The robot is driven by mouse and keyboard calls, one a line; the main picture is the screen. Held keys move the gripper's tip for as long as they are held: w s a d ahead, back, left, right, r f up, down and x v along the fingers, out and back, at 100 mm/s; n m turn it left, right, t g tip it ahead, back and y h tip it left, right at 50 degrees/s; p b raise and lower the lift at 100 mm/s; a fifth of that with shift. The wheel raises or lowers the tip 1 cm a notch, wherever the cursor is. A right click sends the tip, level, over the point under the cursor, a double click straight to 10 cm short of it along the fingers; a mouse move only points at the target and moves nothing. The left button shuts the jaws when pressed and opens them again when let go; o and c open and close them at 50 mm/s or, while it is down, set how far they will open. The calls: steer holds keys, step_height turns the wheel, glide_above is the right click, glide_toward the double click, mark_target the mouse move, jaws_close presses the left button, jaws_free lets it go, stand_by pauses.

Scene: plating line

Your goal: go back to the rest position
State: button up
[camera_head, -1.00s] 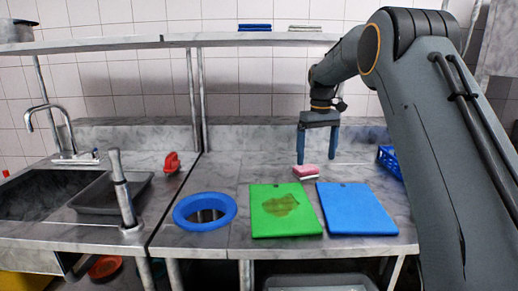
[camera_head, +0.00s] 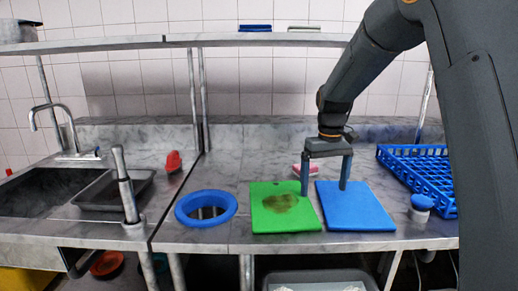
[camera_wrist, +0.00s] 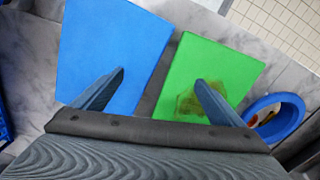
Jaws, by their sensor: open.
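My gripper (camera_head: 324,188) is open and empty in the head view. Its two blue-grey fingers point down above the green and blue cutting boards. In the wrist view my gripper (camera_wrist: 158,92) has its fingers spread wide, one over the blue board and one over the green board, with nothing between them. The green board (camera_head: 266,190) has a brown-green smear on it and also shows in the wrist view (camera_wrist: 195,65). The blue board (camera_head: 362,212) lies to its right and shows in the wrist view (camera_wrist: 115,45). I cannot tell how high the fingertips are above them.
A pink sponge (camera_head: 298,170) lies behind the boards, partly hidden by my gripper. A blue rack (camera_head: 425,165) and a blue-topped container (camera_head: 421,205) stand at right. A blue ring (camera_head: 184,218) surrounds a counter hole. A red object (camera_head: 173,160) is by the sink (camera_head: 40,195). A shelf (camera_head: 270,41) runs overhead.

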steer(key=s+f+m, duration=0.1)
steer(key=s+f, duration=0.2)
steer(key=s, duration=0.6)
steer(key=s+f+m, duration=0.1)
steer(key=s+f, duration=0.2)
steer(key=s, duration=0.7)
steer(key=s+f, duration=0.3)
steer(key=s, duration=0.6)
steer(key=shift+s+f+m, duration=0.15)
steer(key=shift+s+m, duration=0.05)
steer(key=shift+m, duration=0.2)
steer(key=shift+c, duration=0.3)
